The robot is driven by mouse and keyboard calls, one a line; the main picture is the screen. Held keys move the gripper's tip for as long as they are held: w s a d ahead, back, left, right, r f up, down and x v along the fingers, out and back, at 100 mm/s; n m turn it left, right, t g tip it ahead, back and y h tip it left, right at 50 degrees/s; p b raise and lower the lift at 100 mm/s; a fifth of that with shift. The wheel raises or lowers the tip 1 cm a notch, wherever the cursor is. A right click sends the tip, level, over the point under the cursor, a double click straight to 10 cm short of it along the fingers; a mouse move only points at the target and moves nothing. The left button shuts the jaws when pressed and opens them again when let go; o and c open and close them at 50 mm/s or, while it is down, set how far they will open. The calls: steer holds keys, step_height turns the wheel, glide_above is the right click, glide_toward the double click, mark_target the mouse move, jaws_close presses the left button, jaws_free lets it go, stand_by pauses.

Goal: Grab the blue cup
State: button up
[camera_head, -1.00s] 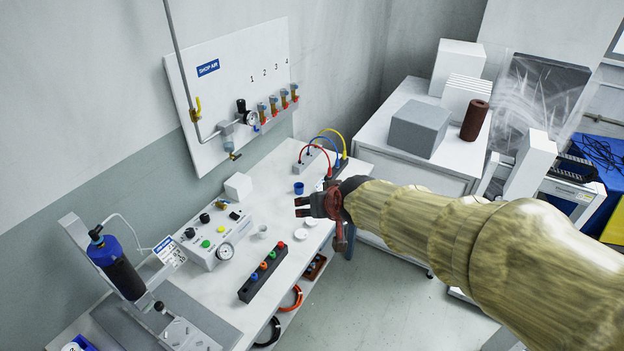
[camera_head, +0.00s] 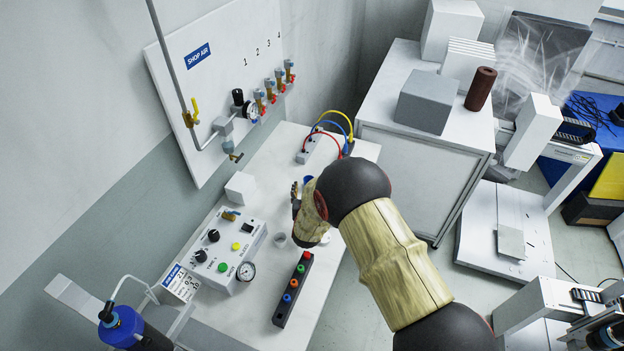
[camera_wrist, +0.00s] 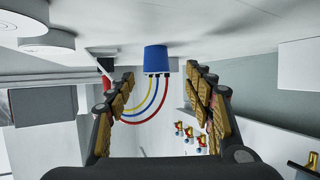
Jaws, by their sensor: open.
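The blue cup (camera_wrist: 156,60) stands on the white bench top, which appears inverted in the wrist view. In that view it lies ahead of my gripper (camera_wrist: 159,78), roughly centred between the two spread fingers. The fingers look apart from the cup, and nothing is held. In the head view only a small part of the blue cup (camera_head: 308,180) shows. My gripper (camera_head: 296,196) is beside it there, mostly hidden by my wrist.
White round items (camera_wrist: 45,40) sit close by at the wrist view's left. A white block (camera_head: 241,188) and control box (camera_head: 226,250) stand left of my gripper. Behind the cup are cables and a socket block (camera_head: 312,150). A black strip with coloured buttons (camera_head: 293,290) lies in front.

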steer(key=x, duration=0.2)
steer(key=b+x, duration=0.1)
steer(key=x, duration=0.1)
steer(key=b+x, duration=0.1)
steer(key=x, duration=0.1)
steer(key=shift+w+d, duration=0.25)
steer(key=shift+d, duration=0.1)
steer(key=shift+w+b, duration=0.3)
steer(key=shift+w, duration=0.15)
steer(key=c, duration=0.8)
steer(key=shift+r, duration=0.1)
steer(key=shift+c, duration=0.5)
